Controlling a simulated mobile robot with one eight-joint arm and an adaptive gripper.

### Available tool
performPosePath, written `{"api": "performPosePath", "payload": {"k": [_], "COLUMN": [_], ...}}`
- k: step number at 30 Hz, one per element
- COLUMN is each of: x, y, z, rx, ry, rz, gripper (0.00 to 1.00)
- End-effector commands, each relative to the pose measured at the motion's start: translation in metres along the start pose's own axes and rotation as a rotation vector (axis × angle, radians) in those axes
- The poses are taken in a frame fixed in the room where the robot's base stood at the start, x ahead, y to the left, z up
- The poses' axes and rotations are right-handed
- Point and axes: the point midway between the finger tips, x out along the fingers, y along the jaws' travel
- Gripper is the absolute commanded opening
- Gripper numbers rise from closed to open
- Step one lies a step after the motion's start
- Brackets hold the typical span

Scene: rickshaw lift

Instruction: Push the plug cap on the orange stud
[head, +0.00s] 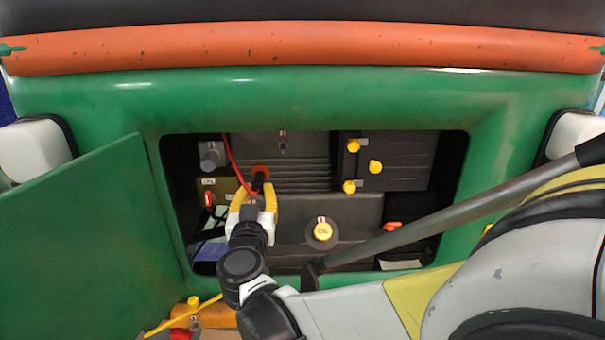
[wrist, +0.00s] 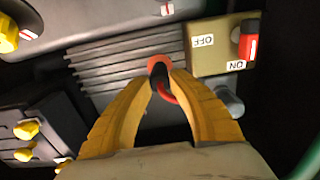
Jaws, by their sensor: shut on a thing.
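The orange stud (head: 261,170) sits on the grey ribbed engine block inside the open bay; its orange also shows in the wrist view (wrist: 158,63). My gripper (head: 258,185) has its yellow fingers closed at the stud, and they show large in the wrist view (wrist: 162,78). It is shut on the dark plug cap (head: 258,181), which is mostly hidden between the fingertips. A red cable (head: 231,164) runs from the top of the bay down to the cap. The cap is at the stud, but I cannot tell whether it is fully seated.
An ON/OFF panel with a red switch (wrist: 250,40) is beside the block. A yellow oil cap (head: 323,231) and a black box with yellow knobs (head: 400,160) are to the right. The open green door (head: 90,225) is at left; a grey strut (head: 450,205) crosses the lower right.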

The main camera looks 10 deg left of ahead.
Motion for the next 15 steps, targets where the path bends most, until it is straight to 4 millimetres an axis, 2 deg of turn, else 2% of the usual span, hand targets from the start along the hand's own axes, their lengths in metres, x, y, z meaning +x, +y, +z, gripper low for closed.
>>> {"api": "performPosePath", "payload": {"k": [15], "x": [0.0041], "y": [0.0000], "z": [-0.0001], "rx": [0.000], "ry": [0.000], "rz": [0.000], "gripper": [0.00]}}
